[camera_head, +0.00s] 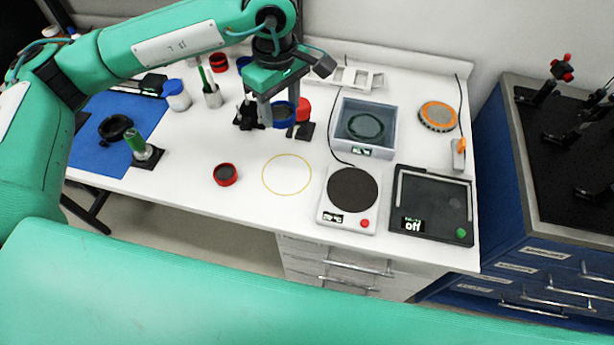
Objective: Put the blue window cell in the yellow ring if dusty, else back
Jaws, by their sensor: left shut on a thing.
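My left gripper (276,108) is shut on the blue window cell (283,121), a round cell with a blue rim and a dark greenish middle. It holds the cell above the back middle of the white bench. I cannot tell from here whether its window is dusty. The yellow ring (264,181) is a thin circle on the bench top, empty, in front of the held cell and apart from it. My right gripper is not in view.
A red-rimmed cell (225,174) lies left of the ring. A round-plate device (345,214), a black panel reading "off" (432,205) and a grey bath (366,153) stand to the right.

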